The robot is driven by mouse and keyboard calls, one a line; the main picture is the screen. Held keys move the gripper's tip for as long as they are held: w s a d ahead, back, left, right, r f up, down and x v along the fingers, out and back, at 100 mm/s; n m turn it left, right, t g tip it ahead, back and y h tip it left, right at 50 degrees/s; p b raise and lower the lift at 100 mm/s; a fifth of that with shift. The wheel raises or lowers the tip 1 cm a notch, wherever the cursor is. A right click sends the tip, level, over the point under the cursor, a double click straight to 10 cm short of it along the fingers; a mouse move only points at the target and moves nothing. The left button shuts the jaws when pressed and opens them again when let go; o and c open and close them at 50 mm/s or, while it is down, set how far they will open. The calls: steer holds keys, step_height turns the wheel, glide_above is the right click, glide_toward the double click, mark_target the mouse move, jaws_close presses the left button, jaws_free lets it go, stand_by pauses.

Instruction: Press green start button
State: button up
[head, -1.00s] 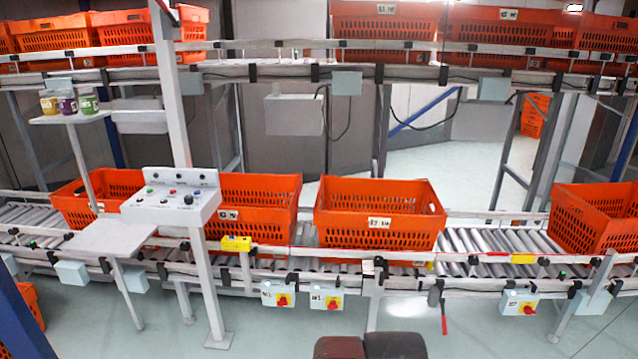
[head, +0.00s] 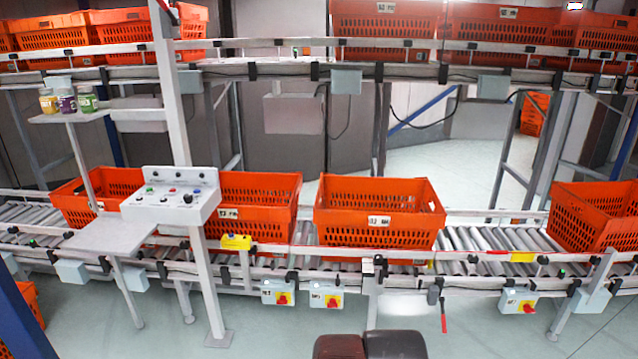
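A light grey control panel (head: 172,205) stands on a post in front of the lower conveyor, left of the middle in the head view. Its sloped face carries several small controls. A small green button (head: 149,190) sits at the left of the face, with a red one and a blue one to its right and a dark knob (head: 188,198) lower right. The labels are too small to read.
Orange totes (head: 378,245) stand on the lower roller conveyor (head: 480,243), with more on the upper level. A grey shelf plate (head: 110,236) juts out left of the panel post. Several jars (head: 66,103) stand on a small upper shelf.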

steer(key=shift+w, duration=0.1)
jaws_close()
stand_by(1.8)
